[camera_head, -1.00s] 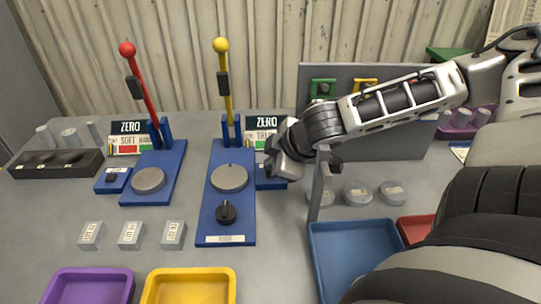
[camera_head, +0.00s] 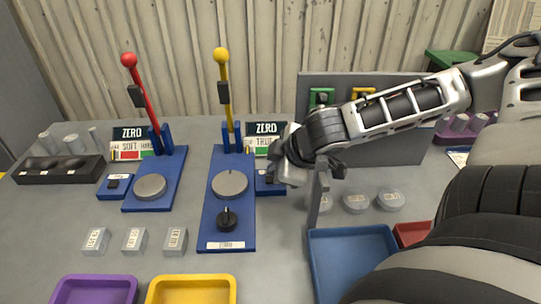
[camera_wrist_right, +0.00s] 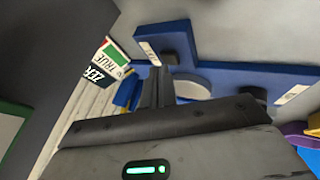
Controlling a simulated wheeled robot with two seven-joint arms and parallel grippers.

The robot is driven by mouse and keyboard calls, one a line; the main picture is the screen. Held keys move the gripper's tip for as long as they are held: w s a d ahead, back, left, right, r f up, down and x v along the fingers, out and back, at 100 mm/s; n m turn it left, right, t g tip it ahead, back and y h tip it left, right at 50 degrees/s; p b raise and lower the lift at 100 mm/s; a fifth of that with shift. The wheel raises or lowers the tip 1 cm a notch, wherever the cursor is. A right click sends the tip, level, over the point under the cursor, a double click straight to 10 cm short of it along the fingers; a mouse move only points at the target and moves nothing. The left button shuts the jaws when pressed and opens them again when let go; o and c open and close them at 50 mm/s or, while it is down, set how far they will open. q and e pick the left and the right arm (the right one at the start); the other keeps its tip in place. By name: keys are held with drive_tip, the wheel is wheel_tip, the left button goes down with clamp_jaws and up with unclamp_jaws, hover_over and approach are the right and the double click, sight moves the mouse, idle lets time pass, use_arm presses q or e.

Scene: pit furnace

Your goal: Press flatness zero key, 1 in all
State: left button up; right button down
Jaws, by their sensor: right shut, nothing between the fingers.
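The small blue key box (camera_head: 266,187) with a dark key sits beside the blue base (camera_head: 227,232) of the yellow-handled stand, under the ZERO TRUE sign (camera_head: 265,138). My right gripper (camera_head: 274,168) is shut and empty, pointing down at this box and hiding part of it. In the right wrist view the shut fingertips (camera_wrist_right: 156,72) overlap the near side of the dark key (camera_wrist_right: 169,57). I cannot tell whether they touch it. A similar blue key box (camera_head: 115,186) stands by the red-handled stand, under the ZERO SOFT sign. My left gripper is out of view.
The yellow lever (camera_head: 224,92) and red lever (camera_head: 143,98) rise behind the bases. A grey panel (camera_head: 400,140) stands behind my right arm. Grey discs (camera_head: 356,201) and a blue tray (camera_head: 350,262) lie to the right. Labelled blocks (camera_head: 135,240) and trays fill the front left.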

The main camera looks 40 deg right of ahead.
drive_tip(key=r+p, duration=0.3)
drive_tip(key=r, duration=0.1)
drive_tip(key=shift+s+a, duration=0.25)
drive_tip(key=shift+a, duration=0.15)
drive_tip(key=shift+r+p, duration=0.55)
drive_tip(key=shift+r, duration=0.05)
drive_tip(key=shift+w+d, duration=0.1)
